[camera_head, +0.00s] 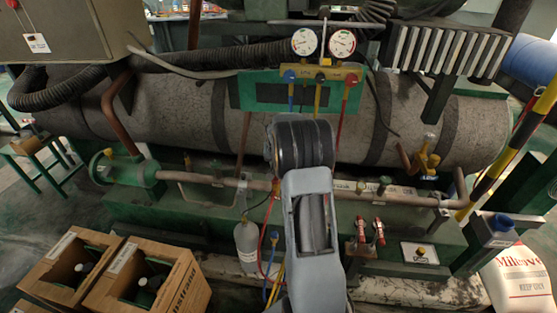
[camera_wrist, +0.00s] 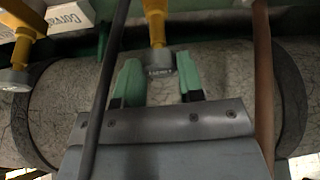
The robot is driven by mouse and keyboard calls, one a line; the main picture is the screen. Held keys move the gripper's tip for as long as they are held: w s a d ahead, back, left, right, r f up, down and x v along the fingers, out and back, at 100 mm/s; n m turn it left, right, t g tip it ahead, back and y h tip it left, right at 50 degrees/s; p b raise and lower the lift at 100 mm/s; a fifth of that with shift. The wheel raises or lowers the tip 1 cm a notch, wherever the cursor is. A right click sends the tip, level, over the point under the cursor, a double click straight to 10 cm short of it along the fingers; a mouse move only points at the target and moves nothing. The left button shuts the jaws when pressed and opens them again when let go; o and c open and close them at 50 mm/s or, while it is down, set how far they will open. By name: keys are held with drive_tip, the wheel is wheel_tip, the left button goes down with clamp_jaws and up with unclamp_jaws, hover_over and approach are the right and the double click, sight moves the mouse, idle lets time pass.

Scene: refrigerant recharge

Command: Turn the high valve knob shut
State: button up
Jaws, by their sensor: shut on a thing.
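In the wrist view, my gripper (camera_wrist: 160,84) has its two green fingertips on either side of a grey labelled knob (camera_wrist: 160,71) at the lower end of a yellow stem (camera_wrist: 156,24). The fingers are shut on this knob; its lettering is too small to read. A second yellow stem with a grey round end (camera_wrist: 15,80) is at the left, apart from my gripper. In the head view, my arm hides my gripper and whatever it holds. The gauge manifold there has a blue knob (camera_head: 290,76) at left and a red knob (camera_head: 351,79) at right.
A dark cable (camera_wrist: 105,85) and a copper pipe (camera_wrist: 264,80) cross the wrist view on either side of my gripper. The large grey cylinder (camera_head: 215,115) lies behind. Cardboard boxes (camera_head: 185,293) with bottles stand at lower left. A yellow-black pole (camera_head: 500,150) is at right.

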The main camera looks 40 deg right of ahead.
drive_tip(key=shift+m, duration=0.6)
drive_tip(key=o, duration=0.9)
drive_tip(key=p+v, duration=0.1)
drive_tip(key=v, duration=0.3)
drive_tip(key=p+v, duration=0.1)
drive_tip(key=v, duration=0.8)
drive_tip(key=shift+a+r+p, duration=0.3)
drive_tip(key=shift+a+p, duration=0.05)
drive_tip(key=shift+p, duration=0.05)
